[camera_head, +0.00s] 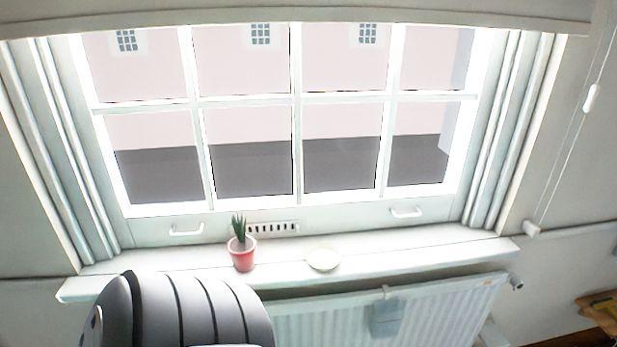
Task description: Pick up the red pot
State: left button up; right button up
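The red pot (243,261) stands upright on the white window sill (385,259), left of the sill's middle. It has a pale rim and holds a small spiky green plant (239,227). A dark grey, ribbed, rounded part of my own body fills the lower left, just below the pot and apart from it in the picture. Neither of my grippers is in view.
A small cream dish (323,259) sits on the sill right of the pot. The window frame with two white handles (406,212) rises behind. A white radiator (440,307) is below the sill. A blind cord (591,98) hangs at the right.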

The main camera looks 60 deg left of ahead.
aim_at(242, 249)
jog(key=u, duration=1.85)
